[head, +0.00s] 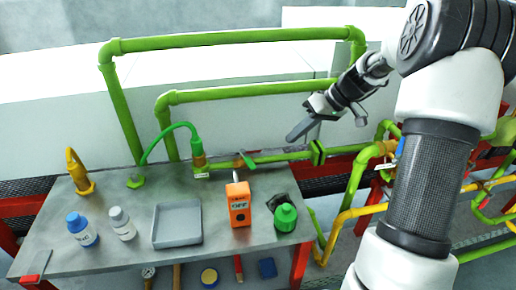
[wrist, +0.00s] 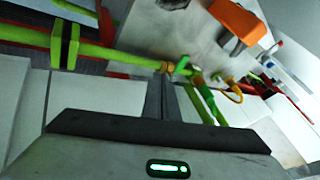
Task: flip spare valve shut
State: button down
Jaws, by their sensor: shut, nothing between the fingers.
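The valve is on the green pipe behind the bench in the head view; its small green lever (head: 247,160) stands tilted off the pipe line. To its left is a brass fitting (head: 198,161) with a green hose and a small label too small to read. My gripper (head: 293,136) is shut and empty, above and right of the lever, apart from it. In the wrist view my shut fingers (wrist: 160,97) point toward the pipe, and a small green lever (wrist: 183,65) shows just past the tips, beside a brass part.
Green pipes (head: 255,92) rise behind; more pipes stand right. Space above the lever looks clear.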

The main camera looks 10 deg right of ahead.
aim_at(247, 159)
jog(key=x, duration=0.3)
jog(key=a+x, duration=0.1)
jog(key=x, duration=0.3)
jog(key=s+a+r+x, duration=0.1)
jog(key=x, duration=0.3)
jog(key=shift+a+f, duration=0.1)
jog(key=shift+a, duration=0.6)
